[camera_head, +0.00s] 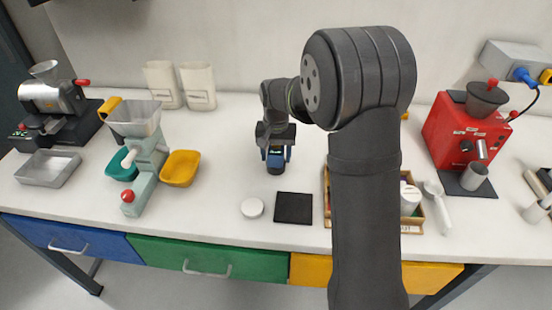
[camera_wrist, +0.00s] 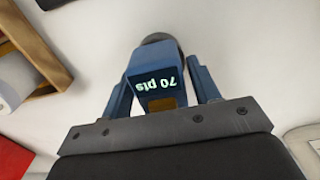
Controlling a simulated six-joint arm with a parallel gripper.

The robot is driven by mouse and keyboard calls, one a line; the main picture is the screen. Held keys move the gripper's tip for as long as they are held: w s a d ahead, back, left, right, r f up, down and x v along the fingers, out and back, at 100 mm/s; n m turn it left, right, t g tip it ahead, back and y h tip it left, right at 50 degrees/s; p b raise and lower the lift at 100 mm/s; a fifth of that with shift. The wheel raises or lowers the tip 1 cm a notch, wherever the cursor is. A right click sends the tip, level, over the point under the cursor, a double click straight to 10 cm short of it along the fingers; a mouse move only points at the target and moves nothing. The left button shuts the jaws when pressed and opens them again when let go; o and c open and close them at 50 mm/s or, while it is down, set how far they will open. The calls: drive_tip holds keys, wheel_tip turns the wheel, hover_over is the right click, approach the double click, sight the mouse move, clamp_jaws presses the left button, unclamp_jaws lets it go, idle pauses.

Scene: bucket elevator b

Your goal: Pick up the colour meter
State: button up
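The colour meter (camera_head: 276,161) is a small blue device with a dark rounded end, on the white bench behind the black pad. In the wrist view the meter (camera_wrist: 158,82) shows a lit display reading "70 pts", upside down. My gripper (camera_head: 277,150) is over it from above. In the wrist view the two blue fingers of my gripper (camera_wrist: 163,90) flank the meter, one on each side. Their tips lie against or very near its sides; the contact cannot be made out. The meter looks to be at bench level.
A black pad (camera_head: 293,208) and a white disc (camera_head: 252,207) lie in front. A wooden tray (camera_head: 327,200) is right, partly behind my arm. A yellow bowl (camera_head: 180,168) and green machine (camera_head: 147,160) stand left; a red grinder (camera_head: 468,135) far right. Bench around the meter is clear.

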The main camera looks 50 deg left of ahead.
drive_tip(key=c, duration=1.1)
drive_tip(key=shift+o, duration=0.2)
drive_tip(key=shift+r, duration=0.15)
